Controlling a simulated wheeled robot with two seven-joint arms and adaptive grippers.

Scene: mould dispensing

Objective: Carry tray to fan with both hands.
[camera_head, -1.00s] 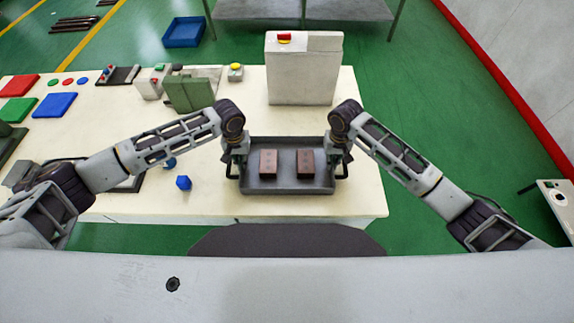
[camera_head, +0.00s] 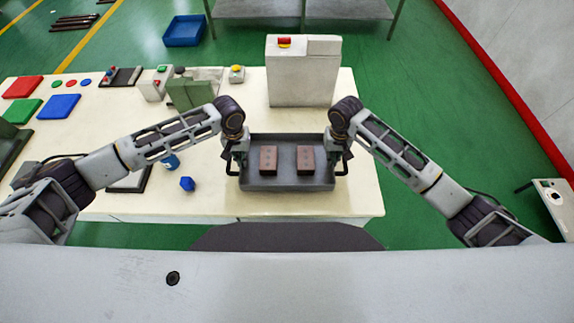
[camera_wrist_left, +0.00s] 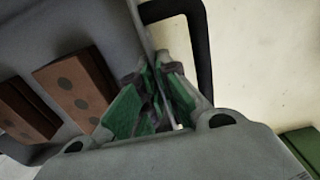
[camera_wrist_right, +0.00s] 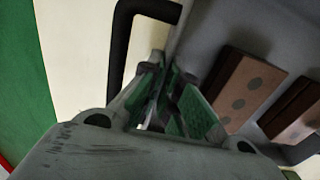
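A dark grey tray (camera_head: 255,182) is at the front of the cream table, holding two brown blocks, a left one (camera_head: 268,160) and a right one (camera_head: 305,160). My left gripper (camera_head: 238,150) is at the tray's left side wall; in the left wrist view its green-padded fingers (camera_wrist_left: 165,100) straddle and close on that wall, beside a black handle (camera_wrist_left: 195,40). My right gripper (camera_head: 337,150) is at the right wall; in the right wrist view its fingers (camera_wrist_right: 168,100) close on it beside the other handle (camera_wrist_right: 120,50). Whether the tray clears the table is unclear. I cannot identify a fan.
A pale box with a red-topped button (camera_head: 302,75) stands behind the tray. A green fixture (camera_head: 192,93) stands left of it, and a blue part (camera_head: 187,184) lies left of the tray. Coloured plates, such as a blue one (camera_head: 58,107), lie far left.

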